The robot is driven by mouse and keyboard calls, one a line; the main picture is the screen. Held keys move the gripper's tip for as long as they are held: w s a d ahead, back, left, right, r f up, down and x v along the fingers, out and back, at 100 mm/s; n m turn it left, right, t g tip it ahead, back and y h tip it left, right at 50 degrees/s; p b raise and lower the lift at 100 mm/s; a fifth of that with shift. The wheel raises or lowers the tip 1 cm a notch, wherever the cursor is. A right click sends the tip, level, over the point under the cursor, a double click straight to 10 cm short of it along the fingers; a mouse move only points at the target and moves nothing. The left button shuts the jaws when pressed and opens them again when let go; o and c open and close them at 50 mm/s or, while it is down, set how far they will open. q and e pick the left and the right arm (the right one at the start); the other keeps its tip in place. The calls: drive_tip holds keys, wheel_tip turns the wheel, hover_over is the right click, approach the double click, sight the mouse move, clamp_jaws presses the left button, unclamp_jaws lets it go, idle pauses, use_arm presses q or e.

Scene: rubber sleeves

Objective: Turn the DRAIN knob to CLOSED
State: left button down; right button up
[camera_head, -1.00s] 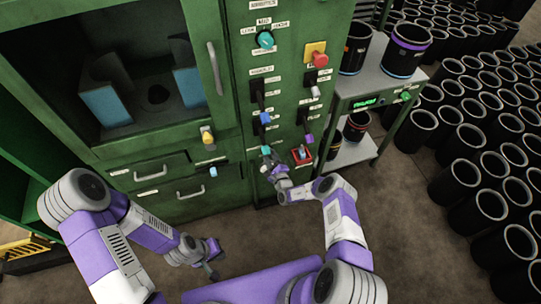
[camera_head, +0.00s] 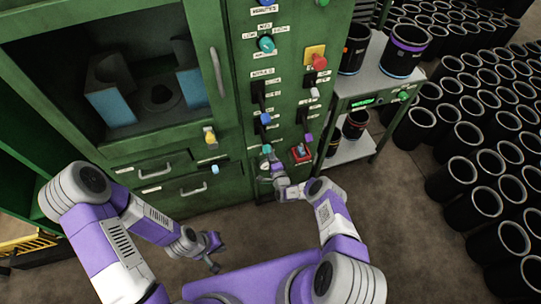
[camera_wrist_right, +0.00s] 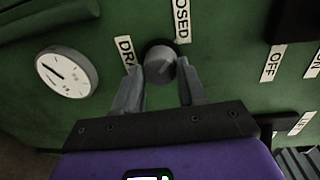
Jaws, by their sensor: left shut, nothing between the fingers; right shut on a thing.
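The DRAIN knob (camera_wrist_right: 160,63) is a small grey knob on a dark round base on the green panel. In the right wrist view it lies between the two fingers of my right gripper (camera_wrist_right: 168,80), which is shut on it. A partly hidden label starting "DRA" (camera_wrist_right: 126,54) is left of the knob, and one ending "OSED" (camera_wrist_right: 182,20) is above right. In the head view my right gripper (camera_head: 268,168) is low at the cabinet panel; its fingertips are hard to make out. My left gripper (camera_head: 213,264) is shut and empty, low in front of the drawers.
A round white gauge (camera_wrist_right: 67,73) sits left of the knob. A red-framed switch (camera_head: 301,153), several levers and a red button (camera_head: 319,61) are on the panel nearby. A shelf cart (camera_head: 375,85) with black sleeves stands right of the cabinet; many more sleeves cover the floor.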

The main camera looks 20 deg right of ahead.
drive_tip(key=shift+d, duration=0.1)
idle(0.4)
drive_tip(key=o, duration=1.1)
drive_tip(key=shift+c, duration=0.2)
drive_tip(key=s+p, duration=0.3)
drive_tip(key=s, duration=0.4)
drive_tip(key=shift+s+r, duration=0.25)
drive_tip(key=shift+s, duration=0.05)
drive_tip(key=shift+d, duration=0.1)
